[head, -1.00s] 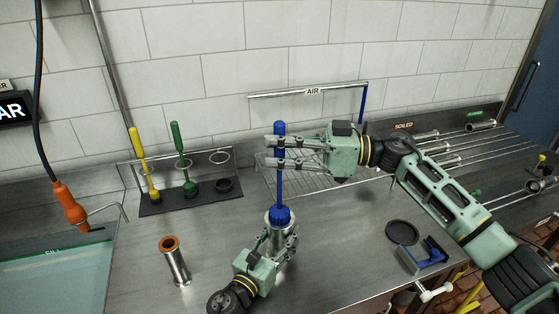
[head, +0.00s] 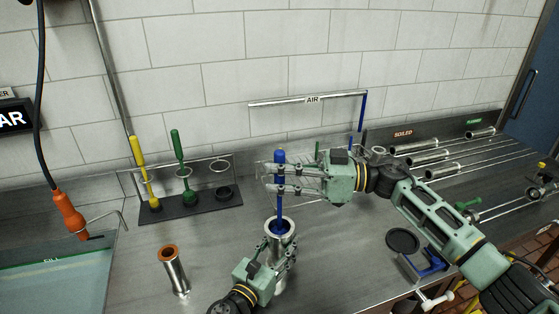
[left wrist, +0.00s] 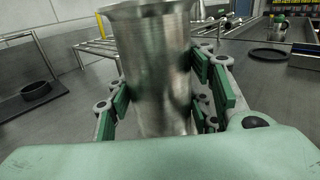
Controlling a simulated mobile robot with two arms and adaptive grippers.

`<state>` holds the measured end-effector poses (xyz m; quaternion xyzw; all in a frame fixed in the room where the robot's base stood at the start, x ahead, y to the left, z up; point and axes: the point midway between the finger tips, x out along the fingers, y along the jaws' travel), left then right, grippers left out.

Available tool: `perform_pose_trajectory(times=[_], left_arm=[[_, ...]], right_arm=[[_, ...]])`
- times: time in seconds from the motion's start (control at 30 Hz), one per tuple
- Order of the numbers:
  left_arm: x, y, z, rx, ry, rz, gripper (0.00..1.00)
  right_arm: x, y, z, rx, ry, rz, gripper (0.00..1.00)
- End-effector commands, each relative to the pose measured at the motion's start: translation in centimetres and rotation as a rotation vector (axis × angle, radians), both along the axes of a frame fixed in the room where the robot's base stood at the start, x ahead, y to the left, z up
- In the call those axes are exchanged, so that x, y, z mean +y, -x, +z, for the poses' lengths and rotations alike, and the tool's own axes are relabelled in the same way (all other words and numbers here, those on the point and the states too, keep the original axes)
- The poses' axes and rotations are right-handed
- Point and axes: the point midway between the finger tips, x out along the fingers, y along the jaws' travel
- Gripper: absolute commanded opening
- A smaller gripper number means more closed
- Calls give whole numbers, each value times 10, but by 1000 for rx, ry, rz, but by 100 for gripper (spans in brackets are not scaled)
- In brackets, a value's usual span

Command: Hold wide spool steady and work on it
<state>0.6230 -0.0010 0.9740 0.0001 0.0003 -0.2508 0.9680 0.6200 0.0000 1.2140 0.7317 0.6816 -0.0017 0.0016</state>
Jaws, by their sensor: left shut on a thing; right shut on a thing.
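The wide spool (head: 279,230), a steel tube with a flared rim, stands upright on the steel counter. My left gripper (head: 277,258) is shut on its sides from the front; the left wrist view shows the spool (left wrist: 158,75) between the green finger pads. My right gripper (head: 280,179) is shut on the handle of a blue brush (head: 280,157), above the spool. The brush is upright, and its lower end is down inside the spool's mouth, so its bristle head is hidden.
A narrower spool with an orange inside (head: 175,272) stands at left. Yellow (head: 139,160) and green (head: 178,150) brushes stand in a rack behind. A water basin (head: 60,280) is at far left. A black disc (head: 402,241) and blue-grey bracket (head: 428,264) lie at right. Spools lie on rails (head: 430,158).

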Motion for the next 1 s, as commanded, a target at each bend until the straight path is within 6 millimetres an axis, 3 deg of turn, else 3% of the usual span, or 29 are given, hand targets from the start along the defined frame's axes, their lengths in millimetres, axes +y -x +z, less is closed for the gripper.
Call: perform_pose_trajectory(times=[0.6,1.0], left_arm=[[0,0,0,0,1,-1,6],[0,0,0,0,1,-1,6]], right_arm=[[0,0,-75,3,2,0,0],[0,0,-80,0,1,0,0]])
